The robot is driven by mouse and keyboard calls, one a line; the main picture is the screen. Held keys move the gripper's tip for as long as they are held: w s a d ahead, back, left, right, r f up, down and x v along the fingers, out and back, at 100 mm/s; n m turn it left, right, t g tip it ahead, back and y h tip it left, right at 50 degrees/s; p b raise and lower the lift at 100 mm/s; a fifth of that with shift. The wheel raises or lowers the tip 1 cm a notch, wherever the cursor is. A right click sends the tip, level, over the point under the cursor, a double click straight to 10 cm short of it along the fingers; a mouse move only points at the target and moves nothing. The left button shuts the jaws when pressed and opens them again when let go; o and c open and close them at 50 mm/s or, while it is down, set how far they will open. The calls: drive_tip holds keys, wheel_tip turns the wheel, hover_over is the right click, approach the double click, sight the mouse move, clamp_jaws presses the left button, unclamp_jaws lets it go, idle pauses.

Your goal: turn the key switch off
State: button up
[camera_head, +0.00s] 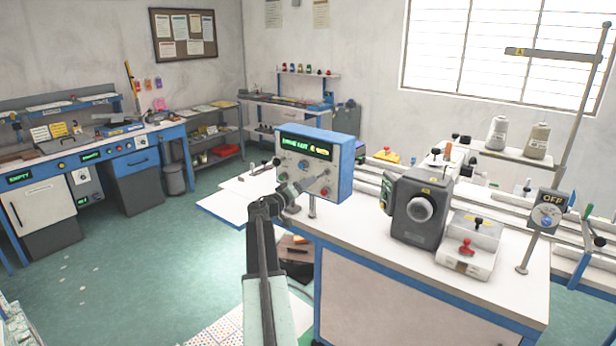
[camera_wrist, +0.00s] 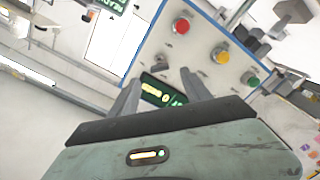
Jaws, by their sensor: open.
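A blue-edged control box (camera_head: 345,170) stands on the white bench, with a lit display (camera_head: 306,147) of green and yellow characters and small controls below. A separate grey box (camera_head: 551,198) on a post at the right reads OFF and has a blue knob; I cannot tell for certain which control is the key switch. Contact is unclear.
A dark machine head (camera_head: 405,212) and a white box with a red knob (camera_head: 466,256) stand on the bench, right of the control box. Two thread cones (camera_head: 537,141) sit behind. Open green floor (camera_head: 170,250) lies to the left.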

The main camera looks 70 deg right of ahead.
sight(322, 175)
drive_tip(key=x, duration=0.7)
drive_tip(key=shift+s+d, duration=0.1)
drive_tip(key=shift+d, duration=0.3)
drive_tip(key=c, duration=1.2)
drive_tip(key=shift+s, duration=0.15)
clamp_jaws()
